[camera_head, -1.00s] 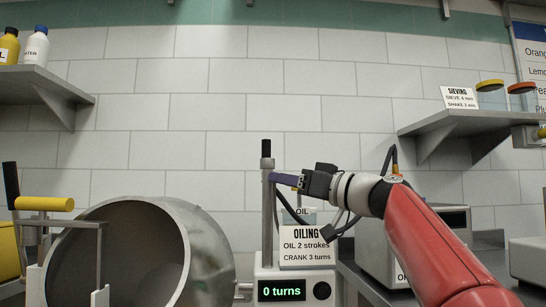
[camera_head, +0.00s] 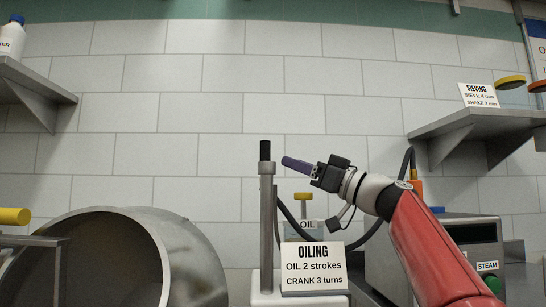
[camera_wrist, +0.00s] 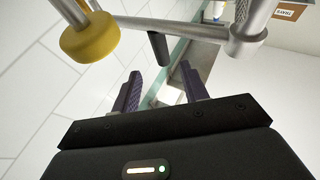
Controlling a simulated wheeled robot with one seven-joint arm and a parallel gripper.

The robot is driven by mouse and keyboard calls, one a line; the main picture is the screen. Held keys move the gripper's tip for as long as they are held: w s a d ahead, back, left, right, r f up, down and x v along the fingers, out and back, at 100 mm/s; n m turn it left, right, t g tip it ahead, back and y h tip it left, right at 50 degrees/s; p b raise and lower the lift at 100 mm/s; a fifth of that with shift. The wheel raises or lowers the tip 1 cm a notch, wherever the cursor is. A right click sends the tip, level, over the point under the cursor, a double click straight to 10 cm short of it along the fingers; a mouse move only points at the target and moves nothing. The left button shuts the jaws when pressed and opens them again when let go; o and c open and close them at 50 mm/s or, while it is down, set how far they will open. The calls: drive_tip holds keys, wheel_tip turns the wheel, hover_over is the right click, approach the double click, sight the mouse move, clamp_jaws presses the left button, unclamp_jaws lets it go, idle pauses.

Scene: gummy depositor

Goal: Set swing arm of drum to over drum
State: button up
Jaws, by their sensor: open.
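The swing arm's metal post (camera_head: 267,215) stands upright just right of the drum (camera_head: 130,255). A black upright grip (camera_head: 265,151) shows at its top. In the wrist view, a metal bar (camera_wrist: 195,27) runs sideways from a hub on the post, with the black grip (camera_wrist: 158,47) on it. In the head view the arm does not show over the drum mouth. My gripper (camera_head: 287,162) is right of the black grip, about level with it. In the wrist view my gripper (camera_wrist: 160,85) has its purple fingers apart, nothing between them, the grip ahead of them.
An OILING sign (camera_head: 313,268) and an oil pump with a yellow cap (camera_head: 303,196) stand below my gripper. The yellow knob (camera_wrist: 90,37) is close in the wrist view. A steam box (camera_head: 455,250) and a shelf (camera_head: 480,122) are at right. Another shelf is at upper left.

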drive_tip(key=p+x, duration=0.3)
drive_tip(key=x, duration=0.4)
drive_tip(key=shift+p, duration=0.4)
drive_tip(key=shift+a, duration=0.15)
drive_tip(key=shift+c, duration=0.3)
clamp_jaws()
